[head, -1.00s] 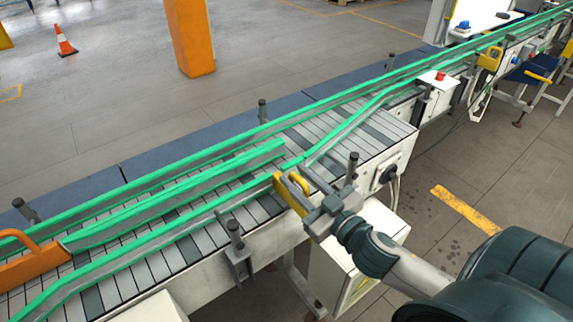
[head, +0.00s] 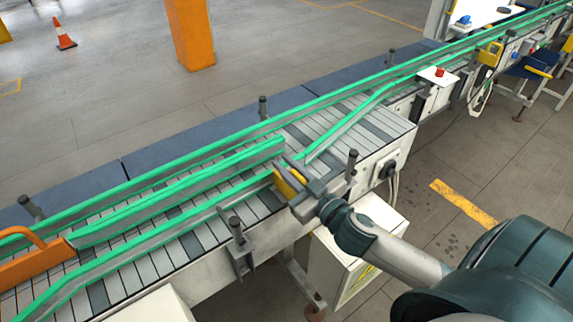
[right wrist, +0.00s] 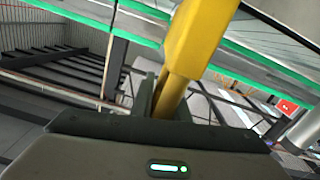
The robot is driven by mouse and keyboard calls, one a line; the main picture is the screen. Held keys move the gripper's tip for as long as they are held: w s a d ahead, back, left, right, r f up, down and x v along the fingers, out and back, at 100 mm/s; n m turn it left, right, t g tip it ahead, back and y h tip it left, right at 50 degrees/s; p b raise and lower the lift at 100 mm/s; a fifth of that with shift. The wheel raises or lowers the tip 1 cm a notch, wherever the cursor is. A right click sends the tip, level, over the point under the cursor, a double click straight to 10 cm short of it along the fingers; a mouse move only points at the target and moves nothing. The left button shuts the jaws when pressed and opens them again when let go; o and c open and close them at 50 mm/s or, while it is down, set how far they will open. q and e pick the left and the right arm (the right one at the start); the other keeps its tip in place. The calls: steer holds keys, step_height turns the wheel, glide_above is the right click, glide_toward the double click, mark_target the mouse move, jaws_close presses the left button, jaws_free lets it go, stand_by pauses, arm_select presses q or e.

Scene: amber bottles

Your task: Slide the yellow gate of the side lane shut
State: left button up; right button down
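The yellow gate (head: 289,185) is at the near edge of the conveyor, by the end of the near green rail and the gap between the green rails. My right gripper (head: 302,180) is at the gate, coming in from the right. In the right wrist view the gate is a yellow bar (right wrist: 192,45) running down between the grey fingers of my right gripper (right wrist: 165,100), which look closed on its narrow part. The fingers and wrist hide part of the gate. My left gripper is not in view.
An orange handled block (head: 35,265) sits on the slatted conveyor (head: 215,235) at the left. A grey clamp post (head: 236,232) stands on the near side, and another post (head: 351,165) is right of the gripper. No bottles show on the nearby slats.

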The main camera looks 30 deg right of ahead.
steer(key=shift+w+d, duration=0.1)
steer(key=shift+w, duration=0.05)
steer(key=shift+w+r, duration=0.1)
steer(key=shift+w, duration=0.25)
steer(key=w+p, duration=0.1)
steer(key=w, duration=0.4)
steer(key=shift+w+r, duration=0.1)
steer(key=shift+w, duration=0.15)
steer(key=c, duration=1.8)
jaws_free()
steer(key=shift+o, duration=0.2)
steer(key=shift+w+a, duration=0.2)
steer(key=shift+s+f, duration=0.15)
steer(key=shift+f, duration=0.05)
